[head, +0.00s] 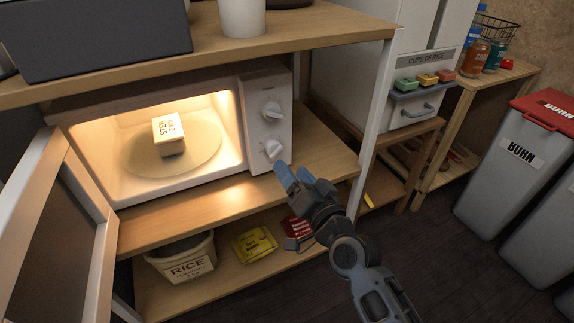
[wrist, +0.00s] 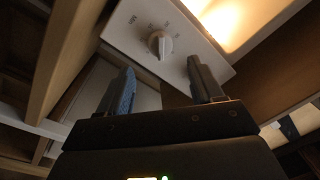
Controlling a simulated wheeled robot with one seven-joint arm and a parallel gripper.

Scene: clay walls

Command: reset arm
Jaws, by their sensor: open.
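My gripper (head: 291,178) is in front of the lower right corner of the microwave (head: 262,90), near its control panel. In the wrist view my gripper (wrist: 163,90) is open, with nothing between its two fingers, and a microwave knob (wrist: 159,44) shows beyond them. My arm (head: 352,258) reaches up from the bottom of the head view. The microwave door (head: 38,225) stands open at the left and the inside is lit. A white labelled box (head: 168,134) sits on the turntable (head: 205,150) inside.
A rice tub (head: 185,262), a yellow packet (head: 255,243) and a red packet (head: 297,228) are on the lower shelf. A rice dispenser (head: 418,105) stands to the right. Grey bins (head: 508,165) are at the far right. Dark floor (head: 425,245) lies clear between the shelf and the bins.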

